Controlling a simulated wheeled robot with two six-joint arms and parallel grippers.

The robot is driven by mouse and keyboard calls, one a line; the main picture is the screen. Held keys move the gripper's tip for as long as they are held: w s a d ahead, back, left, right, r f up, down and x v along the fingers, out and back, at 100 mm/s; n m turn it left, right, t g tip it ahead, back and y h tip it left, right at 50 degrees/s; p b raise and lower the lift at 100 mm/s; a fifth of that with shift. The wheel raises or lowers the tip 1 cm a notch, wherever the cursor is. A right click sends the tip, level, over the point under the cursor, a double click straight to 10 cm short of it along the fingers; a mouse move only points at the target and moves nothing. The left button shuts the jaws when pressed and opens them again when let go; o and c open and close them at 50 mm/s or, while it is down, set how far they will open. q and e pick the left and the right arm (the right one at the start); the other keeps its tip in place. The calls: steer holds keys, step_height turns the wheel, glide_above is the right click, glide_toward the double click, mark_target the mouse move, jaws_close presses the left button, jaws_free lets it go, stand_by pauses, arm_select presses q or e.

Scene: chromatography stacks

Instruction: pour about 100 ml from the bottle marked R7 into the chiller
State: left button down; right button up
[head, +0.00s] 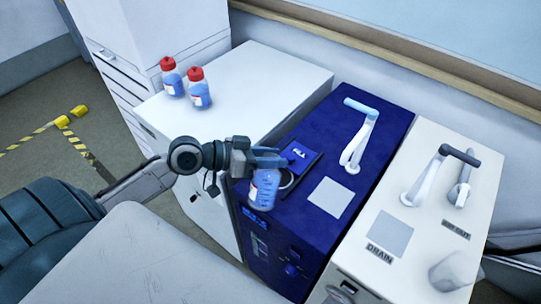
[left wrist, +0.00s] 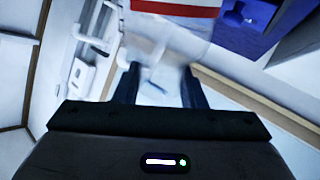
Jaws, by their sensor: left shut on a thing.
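My left gripper (head: 268,162) is shut on a clear bottle (head: 263,188) of blue liquid. The opening's flap (head: 299,154) is marked FILL. No red cap shows on the held bottle; its top is partly hidden by the gripper, and I cannot read an R7 mark. In the left wrist view, a white and red label (left wrist: 185,8) shows beyond the fingers (left wrist: 158,88). My right gripper is not in view.
Two red-capped bottles (head: 172,79) (head: 201,91) of blue liquid stand on the white cabinet (head: 270,75) at left. A white unit (head: 400,265) marked DRAIN stands right of the chiller. A pale rounded object (head: 450,270) sits on it. Upright handles rise from both units.

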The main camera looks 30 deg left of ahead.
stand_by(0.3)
arm_select(q)
steer(key=shift+w+p, duration=0.15)
steer(key=shift+p, duration=0.35)
steer(key=shift+f+n+g, duration=0.15)
steer(key=shift+n+g, duration=0.15)
steer(key=shift+f+g+p, duration=0.15)
steer(key=shift+g+p, duration=0.25)
steer(key=shift+p, duration=0.25)
steer(key=shift+f+n, duration=0.15)
steer(key=shift+n, duration=0.15)
steer(key=shift+w+y, duration=0.1)
steer(key=shift+y, duration=0.2)
